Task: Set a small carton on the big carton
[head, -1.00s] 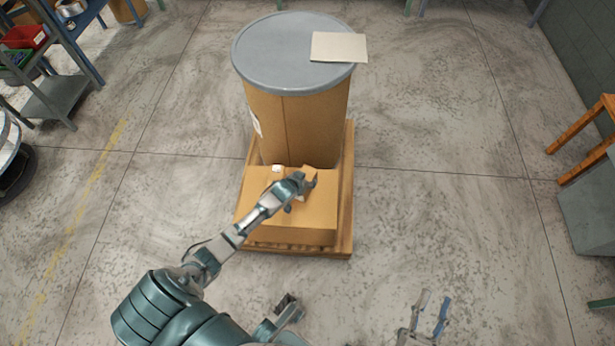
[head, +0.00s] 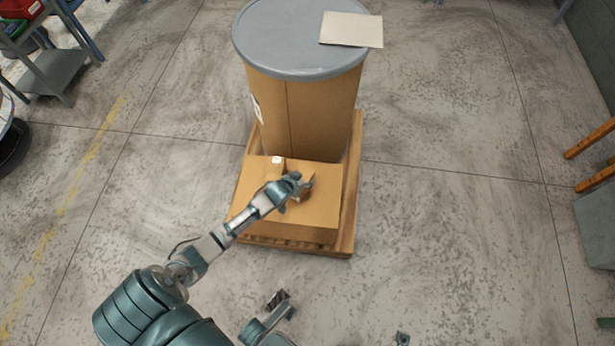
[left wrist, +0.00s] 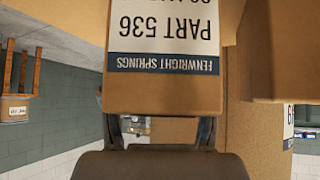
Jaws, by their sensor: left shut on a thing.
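My left gripper (head: 298,187) is shut on a small brown carton (head: 304,190), over the top of the big carton (head: 318,222). The gripper hides part of the small carton. I cannot tell whether its underside touches the big carton. In the left wrist view the held carton (left wrist: 150,95) fills the upper middle between the fingers (left wrist: 160,130), with an upside-down label reading PART 536, FENWRIGHT SPRINGS. Another small carton (head: 277,167) with a white label stands on the big carton's rear part.
The big carton sits on a wooden pallet (head: 347,215) in front of a tall brown drum (head: 310,115). The drum's grey lid (head: 275,40) bears a flat beige sheet (head: 352,29). A blue-framed rack stands at upper left.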

